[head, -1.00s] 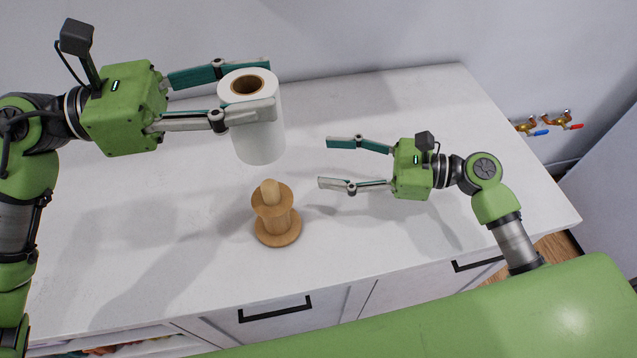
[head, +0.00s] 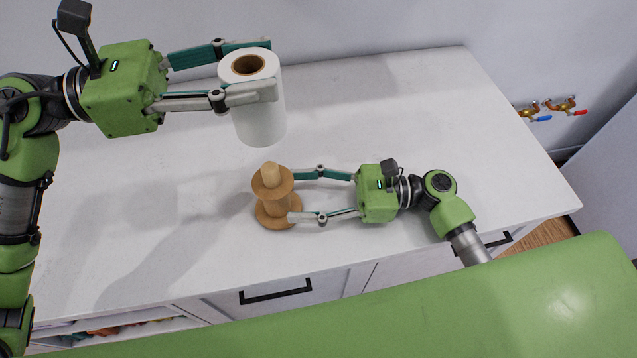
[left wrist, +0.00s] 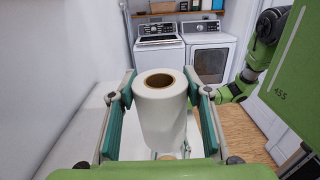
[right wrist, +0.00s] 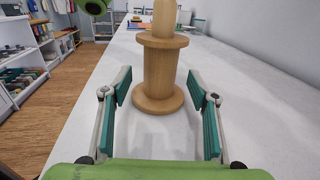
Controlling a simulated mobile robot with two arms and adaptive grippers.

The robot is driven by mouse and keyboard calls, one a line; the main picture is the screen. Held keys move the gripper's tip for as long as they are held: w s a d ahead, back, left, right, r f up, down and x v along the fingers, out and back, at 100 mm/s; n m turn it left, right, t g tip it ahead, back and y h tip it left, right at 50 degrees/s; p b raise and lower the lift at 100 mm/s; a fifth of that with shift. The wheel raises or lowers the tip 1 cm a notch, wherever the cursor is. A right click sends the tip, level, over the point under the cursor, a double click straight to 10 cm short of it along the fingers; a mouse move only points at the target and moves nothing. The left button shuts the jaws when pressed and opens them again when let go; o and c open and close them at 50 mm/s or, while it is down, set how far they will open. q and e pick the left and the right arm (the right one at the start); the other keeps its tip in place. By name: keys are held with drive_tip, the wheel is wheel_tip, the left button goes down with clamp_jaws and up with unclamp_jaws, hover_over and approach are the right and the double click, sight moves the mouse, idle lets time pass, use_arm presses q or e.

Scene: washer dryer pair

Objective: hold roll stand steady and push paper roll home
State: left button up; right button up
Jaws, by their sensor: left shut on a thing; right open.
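The white paper roll (head: 260,118) with a brown core is held upright in the air by my left gripper (head: 262,70), which is shut on its sides. In the left wrist view the roll (left wrist: 160,115) stands between the two fingers (left wrist: 160,100). The wooden roll stand (head: 275,205) stands upright on the counter, below the roll and apart from it. My right gripper (head: 296,197) is open, its fingertips at either side of the stand's right edge. In the right wrist view the stand (right wrist: 158,75) is between and ahead of the open fingers (right wrist: 160,90).
The white counter (head: 400,120) is otherwise clear around the stand, with a wall behind it. Brass taps (head: 545,108) are on the wall at right. A washer (left wrist: 160,45) and dryer (left wrist: 210,50) show in the left wrist view.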

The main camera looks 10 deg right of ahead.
sight(279, 196)
drive_tip(key=shift+w+a, duration=0.2)
drive_tip(key=shift+a, duration=0.9)
drive_tip(key=shift+w+a, duration=0.2)
drive_tip(key=shift+a, duration=0.9)
drive_tip(key=c, duration=1.5)
use_arm(q)
drive_tip(key=shift+a+f+n+t, duration=0.1)
drive_tip(key=shift+f+n+t, duration=0.6)
drive_tip(key=shift+f+t, duration=0.6)
drive_tip(key=shift+f, duration=0.2)
